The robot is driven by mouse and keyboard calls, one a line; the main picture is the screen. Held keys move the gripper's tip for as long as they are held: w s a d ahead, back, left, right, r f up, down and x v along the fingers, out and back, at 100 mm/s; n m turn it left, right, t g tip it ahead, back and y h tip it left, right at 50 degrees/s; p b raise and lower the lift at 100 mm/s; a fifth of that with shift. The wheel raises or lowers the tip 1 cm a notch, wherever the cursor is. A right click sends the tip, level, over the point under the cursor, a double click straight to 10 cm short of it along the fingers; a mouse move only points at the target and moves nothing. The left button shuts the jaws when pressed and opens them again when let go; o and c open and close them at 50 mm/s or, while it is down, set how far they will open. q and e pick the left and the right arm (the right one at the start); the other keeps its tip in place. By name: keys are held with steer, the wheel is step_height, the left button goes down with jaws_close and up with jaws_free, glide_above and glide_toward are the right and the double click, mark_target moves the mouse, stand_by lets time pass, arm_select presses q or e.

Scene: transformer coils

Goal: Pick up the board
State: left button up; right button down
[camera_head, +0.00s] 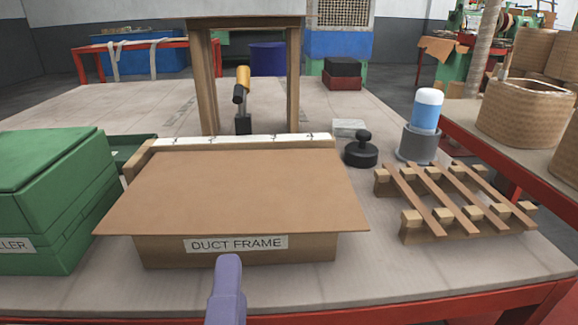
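The board is a flat brown sheet (235,190) in the middle of the head view. It lies level over a wooden box labelled DUCT FRAME (310,250), and its front and side edges stick out past the box. My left gripper (229,262) shows as a narrow purple-grey shape at the bottom centre, in front of the box's label side. It appears below the board's front edge and apart from the board. The gap between its fingers cannot be made out. My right gripper is not in view.
A green box (50,185) stands close on the left. A wooden stand (209,80) rises behind the board. The table's front strip (400,280) is clear.

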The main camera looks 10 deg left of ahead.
mark_target(234, 235)
arm_select(q)
steer(key=x, duration=0.7)
steer(key=shift+w+a+r, duration=0.1)
steer(key=shift+a, duration=0.05)
jaws_close()
stand_by(1.3)
